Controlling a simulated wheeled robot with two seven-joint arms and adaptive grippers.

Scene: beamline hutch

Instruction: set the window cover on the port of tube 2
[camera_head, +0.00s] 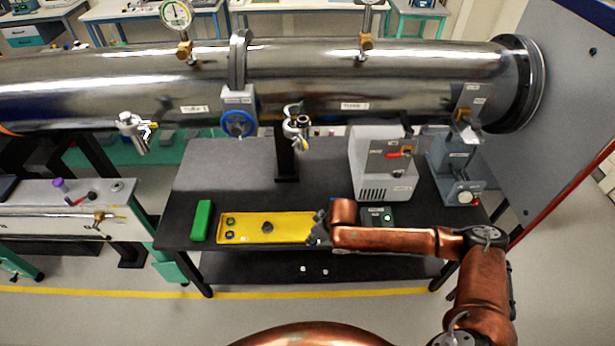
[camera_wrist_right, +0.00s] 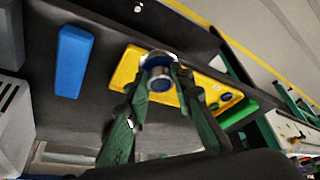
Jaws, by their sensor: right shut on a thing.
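My right gripper (camera_head: 318,228) is over the right end of the yellow tray (camera_head: 285,228). In the wrist view its fingers (camera_wrist_right: 160,85) are shut on a round metal piece with a blue-tinted face (camera_wrist_right: 159,76), which looks like the window cover. The arm and gripper hide this piece in the head view. The label of tube 2 (camera_head: 354,105) is on the right part of the steel tube (camera_head: 400,85). A short metal port (camera_head: 297,128) with an open ring clamp hangs below the tube, left of that label. My left gripper is not in view.
A green block (camera_head: 201,220) lies left of the tray; a blue block (camera_wrist_right: 72,62) shows in the wrist view. A grey box (camera_head: 382,165) and a smaller instrument (camera_head: 455,170) stand on the black table (camera_head: 235,170). A dark post rises below the port. The table's back left is clear.

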